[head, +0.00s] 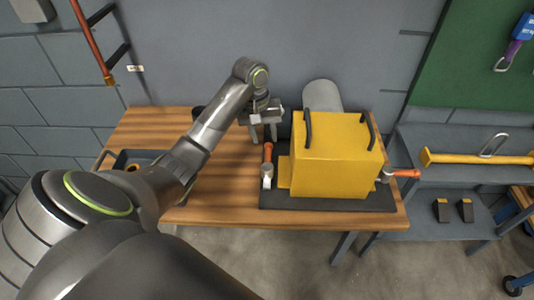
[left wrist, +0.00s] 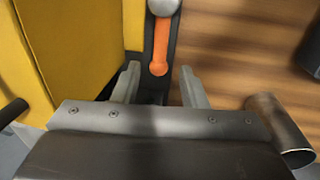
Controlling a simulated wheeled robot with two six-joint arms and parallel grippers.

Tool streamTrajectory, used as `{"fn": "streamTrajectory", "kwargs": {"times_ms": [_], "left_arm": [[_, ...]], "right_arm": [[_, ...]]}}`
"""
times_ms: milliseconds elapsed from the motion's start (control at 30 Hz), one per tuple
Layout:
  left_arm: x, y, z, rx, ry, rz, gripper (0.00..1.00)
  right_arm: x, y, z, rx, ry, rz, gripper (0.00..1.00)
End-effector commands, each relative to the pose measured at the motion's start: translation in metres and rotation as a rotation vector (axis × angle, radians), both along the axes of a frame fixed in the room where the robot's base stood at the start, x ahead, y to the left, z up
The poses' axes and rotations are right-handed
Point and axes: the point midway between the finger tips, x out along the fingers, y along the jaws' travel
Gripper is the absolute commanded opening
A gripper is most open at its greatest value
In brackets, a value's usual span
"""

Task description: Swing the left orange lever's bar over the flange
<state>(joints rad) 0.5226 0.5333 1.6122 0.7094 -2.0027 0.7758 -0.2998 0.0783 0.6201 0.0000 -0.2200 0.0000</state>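The left orange lever (head: 267,152) stands on a silver pivot (head: 266,171) at the left side of the yellow casing (head: 335,160). Its bar points back, away from me, along the casing's side. A yellow flange (head: 284,173) juts out at the casing's lower left, beside the pivot. My left gripper (head: 263,140) is just behind the bar's far end, fingers pointing down. In the left wrist view my left gripper (left wrist: 160,80) is open, and the orange bar (left wrist: 160,45) ends between the fingertips without visible contact. My right gripper is out of view.
A right orange lever (head: 405,173) sticks out to the right of the casing. Black handles (head: 309,128) rise from the casing's top. A dark mat (head: 330,202) lies under it on the wooden table (head: 222,185). A grey cylinder (head: 322,94) stands behind, a dark tray (head: 135,158) at left.

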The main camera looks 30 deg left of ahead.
Motion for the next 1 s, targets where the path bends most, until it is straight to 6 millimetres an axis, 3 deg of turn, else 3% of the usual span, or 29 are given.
{"fn": "streamTrajectory", "kwargs": {"times_ms": [100,300,667,1000], "left_arm": [[0.001,-0.004,-0.024,-0.004,0.006,0.001,0.39],[0.003,-0.007,-0.046,-0.002,0.004,0.0,0.39],[0.004,-0.008,-0.052,-0.001,0.003,0.001,0.39],[0.004,-0.007,-0.052,-0.001,0.003,0.001,0.0]], "right_arm": [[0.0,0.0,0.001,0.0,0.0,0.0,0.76],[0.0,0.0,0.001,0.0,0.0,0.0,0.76],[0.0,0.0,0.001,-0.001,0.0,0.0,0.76],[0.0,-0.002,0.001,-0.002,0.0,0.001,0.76]]}}
